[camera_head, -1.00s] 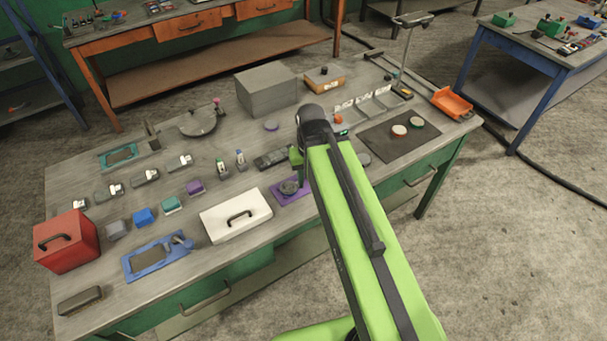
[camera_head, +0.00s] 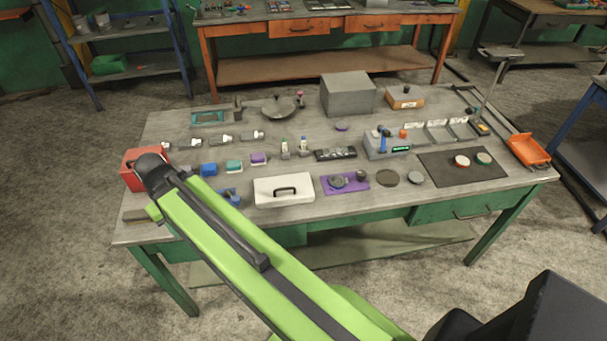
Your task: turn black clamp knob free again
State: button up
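A purple plate (camera_head: 354,186) lies near the front middle of the workbench. It carries a grey round piece (camera_head: 338,182) and, at its right, a small dark knob (camera_head: 362,175), the likeliest black clamp knob. How tight the knob is cannot be seen. A blue plate with a clamp-like fitting (camera_head: 233,198) is at the front left, partly covered by my arm. My green arm reaches up left over the bench's left end, well left of the purple plate. My gripper is hidden behind the arm's far end, so its fingers do not show.
A white case (camera_head: 283,194) stands just left of the purple plate. A grey-blue device (camera_head: 386,148) stands behind it and dark discs (camera_head: 389,178) lie to its right. A red box (camera_head: 143,160) is at the left end. A grey block (camera_head: 347,95) stands at the back.

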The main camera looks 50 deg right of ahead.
aim_at(362, 176)
jog(key=u, duration=1.05)
jog(key=k, duration=1.75)
jog(key=z, duration=0.1)
jog(key=i, duration=0.85)
jog(key=u, duration=0.05)
